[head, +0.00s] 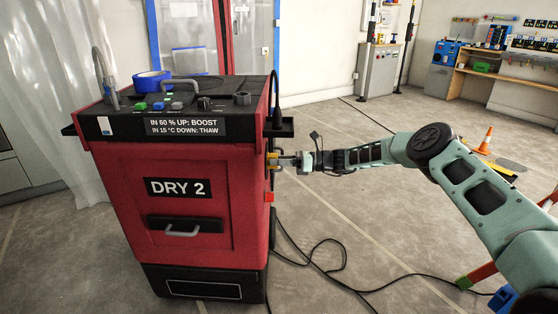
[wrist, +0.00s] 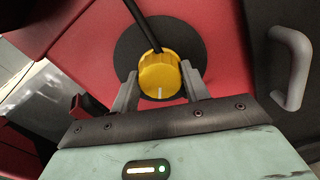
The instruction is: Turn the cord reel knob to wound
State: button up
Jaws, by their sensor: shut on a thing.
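The cord reel knob (wrist: 159,76) is yellow with a white line on its rim, and sits in front of a round black disc (wrist: 190,40) on the red side of the machine. In the head view the knob (head: 272,160) shows as a small yellow patch at the machine's right side. My gripper (wrist: 158,82) has one finger on each side of the knob and is shut on it. In the head view my gripper (head: 290,160) reaches the machine from the right. A black cord (wrist: 143,22) runs up from behind the knob. Any wound marking is not readable.
The red machine marked DRY 2 (head: 178,187) has switches, blue tape (head: 152,80) and knobs on top. A grey handle (wrist: 290,68) is right of the knob in the wrist view. Black cable (head: 335,262) lies on the floor. An orange cone (head: 486,141) stands behind my arm.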

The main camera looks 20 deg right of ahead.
jog(key=shift+d+f+m+p, duration=0.1)
jog(key=shift+m+p, duration=0.05)
jog(key=shift+m, duration=2.3)
jog(key=shift+f+m+p, duration=0.1)
jog(key=shift+m+p, duration=0.05)
jog(key=shift+m, duration=2.3)
jog(key=o, duration=1)
jog(key=shift+r, duration=0.1)
jog(key=p+v, duration=0.1)
jog(key=v, duration=1.6)
jog(key=shift+d, duration=0.15)
